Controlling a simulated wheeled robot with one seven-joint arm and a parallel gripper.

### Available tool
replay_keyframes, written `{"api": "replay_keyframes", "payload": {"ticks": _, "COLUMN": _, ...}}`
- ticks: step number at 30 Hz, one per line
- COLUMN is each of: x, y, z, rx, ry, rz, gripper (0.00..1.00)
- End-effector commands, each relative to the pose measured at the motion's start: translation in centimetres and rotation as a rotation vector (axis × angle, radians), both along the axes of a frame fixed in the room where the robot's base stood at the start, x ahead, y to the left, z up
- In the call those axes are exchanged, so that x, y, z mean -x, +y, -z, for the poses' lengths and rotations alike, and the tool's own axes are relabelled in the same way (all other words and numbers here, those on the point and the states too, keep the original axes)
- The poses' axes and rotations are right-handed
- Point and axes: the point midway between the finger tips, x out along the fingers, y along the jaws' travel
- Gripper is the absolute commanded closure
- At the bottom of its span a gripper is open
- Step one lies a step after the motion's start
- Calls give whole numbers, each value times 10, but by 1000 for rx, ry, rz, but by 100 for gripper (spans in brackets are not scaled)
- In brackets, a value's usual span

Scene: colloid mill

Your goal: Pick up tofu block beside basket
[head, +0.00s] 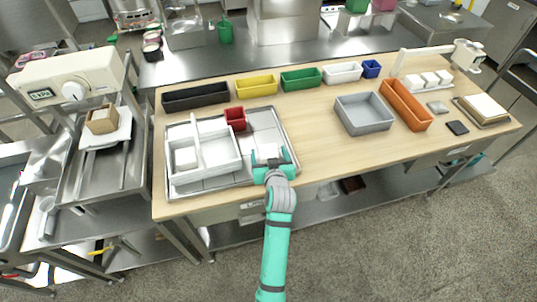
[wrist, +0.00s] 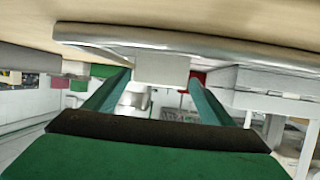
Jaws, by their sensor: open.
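A white tofu block (head: 270,153) rests on the metal tray (head: 285,170), right of the white basket (head: 217,166). In the wrist view, which is upside down, the tofu block (wrist: 162,69) appears between my two green fingers, with the tray edge (wrist: 190,46) above it. My gripper (head: 271,157) is open at the tray's front right, its fingers on either side of the block. I cannot tell whether the fingers touch it. Another white block (head: 186,158) lies inside the basket. My gripper partly hides the tofu block in the head view.
A red bin (head: 235,119) stands behind the basket on the tray. Black (head: 195,97), yellow (head: 256,86) and green (head: 300,79) bins line the table's back. A grey bin (head: 364,114) and an orange bin (head: 406,105) stand to the right. The table between tray and grey bin is clear.

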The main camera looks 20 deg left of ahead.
Motion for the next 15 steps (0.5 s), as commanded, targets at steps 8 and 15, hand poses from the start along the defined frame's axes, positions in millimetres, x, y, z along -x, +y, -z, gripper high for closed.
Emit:
{"api": "replay_keyframes", "payload": {"ticks": 8, "x": -14, "y": 6, "z": 7, "rx": 1, "ry": 1, "rz": 1, "gripper": 23}}
{"api": "replay_keyframes", "payload": {"ticks": 15, "x": -13, "y": 6, "z": 7, "rx": 1, "ry": 1, "rz": 1, "gripper": 47}}
